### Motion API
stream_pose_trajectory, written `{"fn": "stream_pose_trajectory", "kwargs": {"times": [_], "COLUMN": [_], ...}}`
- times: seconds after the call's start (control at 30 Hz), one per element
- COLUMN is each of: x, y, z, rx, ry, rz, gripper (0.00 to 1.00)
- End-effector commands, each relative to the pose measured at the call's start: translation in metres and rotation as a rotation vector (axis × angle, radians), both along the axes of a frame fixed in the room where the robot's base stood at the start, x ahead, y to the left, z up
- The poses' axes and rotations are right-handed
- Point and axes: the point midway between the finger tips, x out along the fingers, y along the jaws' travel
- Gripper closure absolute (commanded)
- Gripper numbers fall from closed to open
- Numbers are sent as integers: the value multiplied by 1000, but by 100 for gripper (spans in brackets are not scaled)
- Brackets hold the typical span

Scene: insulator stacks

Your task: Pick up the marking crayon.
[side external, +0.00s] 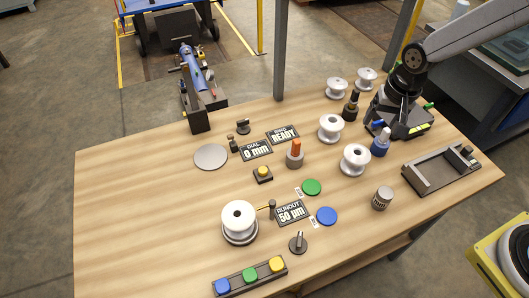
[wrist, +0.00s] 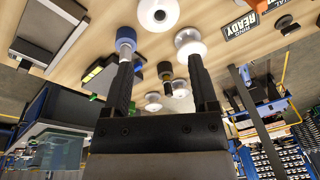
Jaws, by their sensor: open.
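An orange upright stick (side external: 296,146), which looks like the marking crayon, stands in a small grey round holder (side external: 294,161) near the middle of the table in the side view. I cannot read any label on it. My gripper (wrist: 160,64) is open in the wrist view, with nothing between its fingers. In the side view my arm's end is at the upper right, well to the right of the orange stick; its fingertips are hard to make out there.
White spools (side external: 331,128) (side external: 355,159), a blue bottle (side external: 380,146) and a dark bottle (side external: 350,109) stand between my arm and the stick. A grey cradle (side external: 441,171) is at the right. The READY sign (side external: 283,136) lies behind the stick.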

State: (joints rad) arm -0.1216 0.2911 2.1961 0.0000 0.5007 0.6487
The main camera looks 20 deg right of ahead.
Motion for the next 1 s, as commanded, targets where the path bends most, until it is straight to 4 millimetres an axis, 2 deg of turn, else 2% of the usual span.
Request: {"fn": "stream_pose_trajectory", "kwargs": {"times": [0.2,0.5,0.8,1.0], "x": [39,81,109,115], "y": [30,76,121,137], "z": [-13,-37,-66,-76], "rx": [35,61,64,62], "ry": [44,98,138,148], "rz": [-242,-586,-904,-1020], "gripper": [25,25,25,25]}}
